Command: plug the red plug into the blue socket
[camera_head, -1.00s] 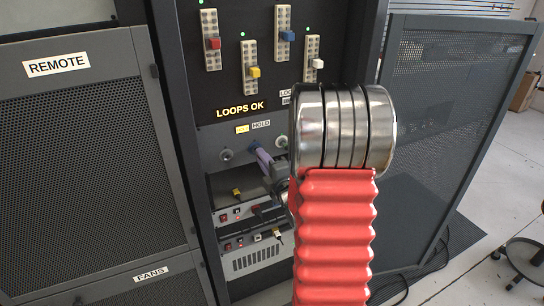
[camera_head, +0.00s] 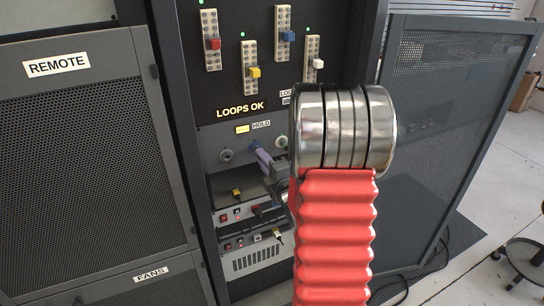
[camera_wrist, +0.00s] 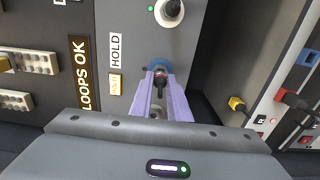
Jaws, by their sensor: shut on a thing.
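My gripper (camera_wrist: 160,96) has two purple fingers, shut on a small plug (camera_wrist: 160,79). The plug looks mostly dark with a reddish tint. The fingers also show in the head view (camera_head: 262,158), in front of the grey panel under the HOLD label. The blue socket (camera_wrist: 157,64) shows as a blue ring right behind the held plug in the wrist view. The plug's front end is at the ring. I cannot tell how deep it sits.
A pale socket (camera_wrist: 168,10) is beside the blue one, and another round socket (camera_head: 226,155) is to the left. A yellow plug (camera_head: 236,192) sits on the shelf below. Rack units with cables stand lower. Sliders with coloured knobs are above the LOOPS OK sign (camera_head: 241,108).

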